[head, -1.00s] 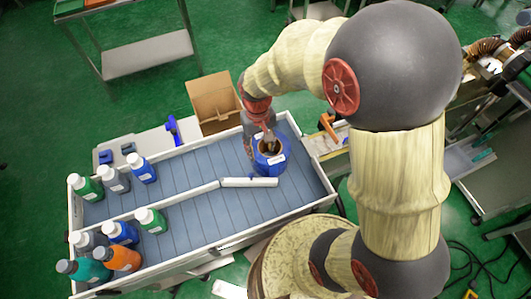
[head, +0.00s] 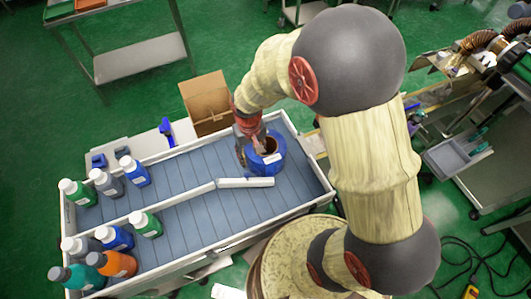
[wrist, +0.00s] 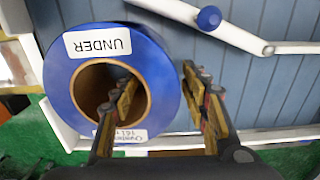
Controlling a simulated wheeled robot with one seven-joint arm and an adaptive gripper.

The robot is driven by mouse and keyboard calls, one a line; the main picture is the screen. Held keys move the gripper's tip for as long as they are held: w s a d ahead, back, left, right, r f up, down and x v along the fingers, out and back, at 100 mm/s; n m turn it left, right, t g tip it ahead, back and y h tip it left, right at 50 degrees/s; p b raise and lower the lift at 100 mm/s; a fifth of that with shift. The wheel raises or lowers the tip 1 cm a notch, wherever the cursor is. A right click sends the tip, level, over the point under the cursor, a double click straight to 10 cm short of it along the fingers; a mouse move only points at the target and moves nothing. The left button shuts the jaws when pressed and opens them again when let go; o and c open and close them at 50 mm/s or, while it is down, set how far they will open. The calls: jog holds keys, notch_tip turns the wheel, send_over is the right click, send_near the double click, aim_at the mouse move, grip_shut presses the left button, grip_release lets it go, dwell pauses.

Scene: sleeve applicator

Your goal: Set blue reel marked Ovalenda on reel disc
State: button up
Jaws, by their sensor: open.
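The blue reel (head: 270,166) lies flat on the blue-grey slatted tabletop, near its right end. In the wrist view the blue reel (wrist: 66,88) shows a brown core and a white label reading "UNDER" upside down. A second, smaller label at its lower edge is only partly legible. My gripper (wrist: 160,80) is open. In the wrist view one finger is over or in the core hole and the other is just outside the reel's right side, so the fingers straddle its ring wall. I cannot tell how deep they reach. I cannot make out the reel disc.
A white jointed guide rail (head: 245,183) runs along the tabletop close to the reel. Several bottles (head: 108,265) stand at the table's left end. A raised white rim (head: 325,189) borders the table. An open cardboard box (head: 207,103) is behind it. Machinery stands at the right.

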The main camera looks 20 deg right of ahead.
jog(key=shift+c, duration=0.6)
grip_shut()
dwell(0.6)
jog(key=shift+w+r, duration=0.1)
jog(key=shift+r, duration=0.05)
